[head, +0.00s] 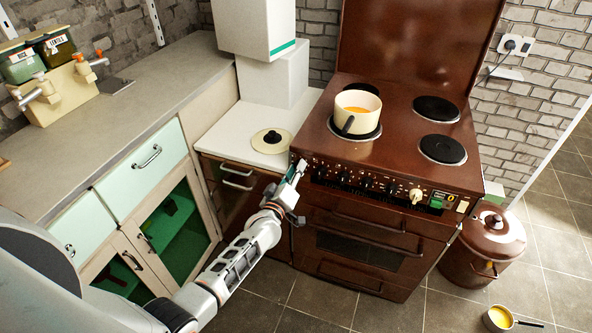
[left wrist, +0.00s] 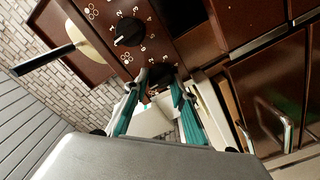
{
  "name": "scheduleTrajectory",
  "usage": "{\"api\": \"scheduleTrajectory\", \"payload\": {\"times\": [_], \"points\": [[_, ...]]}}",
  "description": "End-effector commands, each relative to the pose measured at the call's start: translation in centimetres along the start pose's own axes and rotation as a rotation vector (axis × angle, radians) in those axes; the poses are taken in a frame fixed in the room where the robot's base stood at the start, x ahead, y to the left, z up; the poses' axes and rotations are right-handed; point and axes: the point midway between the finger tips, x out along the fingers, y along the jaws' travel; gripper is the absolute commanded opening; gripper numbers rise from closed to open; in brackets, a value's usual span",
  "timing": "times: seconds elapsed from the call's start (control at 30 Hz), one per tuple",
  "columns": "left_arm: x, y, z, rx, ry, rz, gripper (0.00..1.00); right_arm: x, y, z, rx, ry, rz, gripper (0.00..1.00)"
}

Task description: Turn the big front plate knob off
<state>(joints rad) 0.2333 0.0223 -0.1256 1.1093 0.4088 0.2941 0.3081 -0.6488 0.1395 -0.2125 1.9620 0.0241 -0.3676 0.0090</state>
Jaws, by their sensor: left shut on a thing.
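The brown stove (head: 395,222) has a row of black knobs along its front panel. My left gripper (head: 299,168) is at the left end of this panel. In the left wrist view my left gripper (left wrist: 157,85) has its green-lined fingers on either side of a dark knob (left wrist: 160,74) and is shut on it. The fingers partly hide this knob, so I cannot read its setting. A neighbouring black knob (left wrist: 129,31) with numbers around it stands free. A cream pot (head: 357,111) with orange contents sits on the front left plate. My right gripper is not in view.
A lid (head: 272,141) lies on the white counter left of the stove. A brown lidded bin (head: 484,247) stands right of the stove, and a small pan (head: 500,318) is on the floor. The other hot plates (head: 442,149) are bare.

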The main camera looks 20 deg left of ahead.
Motion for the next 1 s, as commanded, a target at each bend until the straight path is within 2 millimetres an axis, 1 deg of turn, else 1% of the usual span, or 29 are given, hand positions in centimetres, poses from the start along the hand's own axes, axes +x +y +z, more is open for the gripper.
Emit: {"api": "scheduleTrajectory", "payload": {"times": [0.17,0.2,0.23,0.57,0.67,0.77,0.83,1.0], "points": [[0.0,0.0,0.1,-0.002,-0.001,-0.001,0.04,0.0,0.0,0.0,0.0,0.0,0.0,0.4],[0.0,0.0,0.1,-0.002,-0.001,-0.001,0.33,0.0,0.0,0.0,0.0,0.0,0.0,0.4],[0.0,0.0,0.1,-0.002,-0.001,-0.001,0.41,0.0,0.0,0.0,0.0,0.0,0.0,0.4],[-0.1,0.0,0.0,0.0,0.0,0.0,0.41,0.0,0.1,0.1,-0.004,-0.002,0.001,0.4],[-0.5,0.0,0.1,-0.001,-0.001,0.0,0.41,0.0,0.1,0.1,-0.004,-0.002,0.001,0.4],[-1.5,0.0,0.1,-0.001,-0.002,-0.001,0.41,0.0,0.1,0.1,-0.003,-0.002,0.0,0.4],[-2.5,-0.1,0.1,-0.002,-0.001,-0.001,0.41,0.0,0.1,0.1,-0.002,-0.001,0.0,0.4],[-5.9,-0.1,0.1,-0.002,-0.001,-0.002,0.41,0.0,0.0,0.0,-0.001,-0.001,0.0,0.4]]}}
